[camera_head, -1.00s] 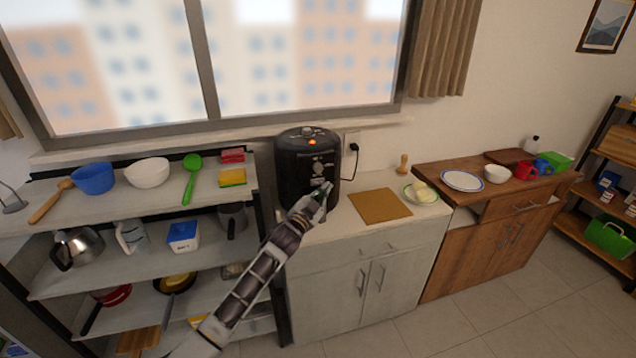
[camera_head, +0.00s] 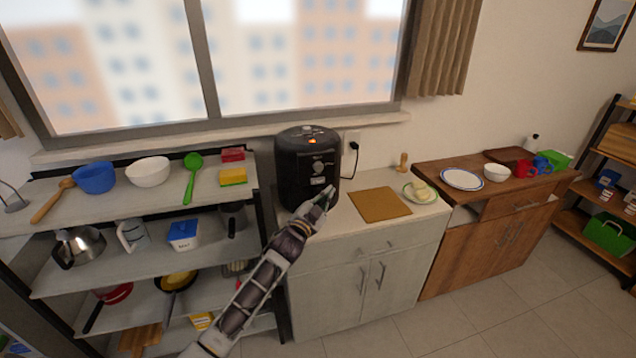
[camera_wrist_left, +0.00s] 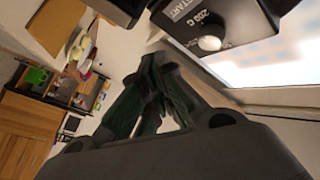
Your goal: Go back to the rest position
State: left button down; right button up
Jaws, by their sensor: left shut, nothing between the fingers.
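My left gripper (camera_head: 326,194) is shut and empty, just in front of the lower part of a black air fryer (camera_head: 306,165) on the white cabinet. In the left wrist view the shut fingers (camera_wrist_left: 160,90) point toward the scene, and the air fryer's front panel (camera_wrist_left: 215,25) with a round knob and the marking "200 C" shows at the upper right. An orange light glows on top of the air fryer. My left arm reaches in from the bottom left. My right gripper is not in view.
A cutting board (camera_head: 380,205) and a plate with pale food (camera_head: 420,192) lie right of the air fryer. An open shelf (camera_head: 60,210) with bowls, utensils and pots stands at the left. A wooden cabinet (camera_head: 480,240) stands at the right. The floor (camera_head: 480,325) in front is clear.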

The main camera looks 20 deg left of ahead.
pick_arm(q)
jog(key=shift+f, duration=0.1)
jog(key=s+a+f+n+g+y, duration=0.1)
jog(key=s+f+n+g+y, duration=0.3)
jog(key=s+f, duration=0.65)
jog(key=s+a+f+n+g, duration=0.15)
jog(key=s+f+g, duration=0.55)
jog(key=s, duration=0.7)
jog(key=s+f+n+g, duration=0.15)
jog(key=s+g, duration=0.35)
jog(key=s, duration=1)
notch_tip(320, 180, down, 33)
jog(key=s+g, duration=0.1)
jog(key=s, duration=0.2)
jog(key=s+a+f, duration=0.2)
jog(key=s+f, duration=0.7)
jog(key=s, duration=0.2)
jog(key=s+a+f+g, duration=0.1)
jog(key=s+f, duration=0.9)
jog(key=shift+s+a+f, duration=0.2)
jog(key=shift+s+a, duration=0.15)
jog(key=shift+s, duration=0.05)
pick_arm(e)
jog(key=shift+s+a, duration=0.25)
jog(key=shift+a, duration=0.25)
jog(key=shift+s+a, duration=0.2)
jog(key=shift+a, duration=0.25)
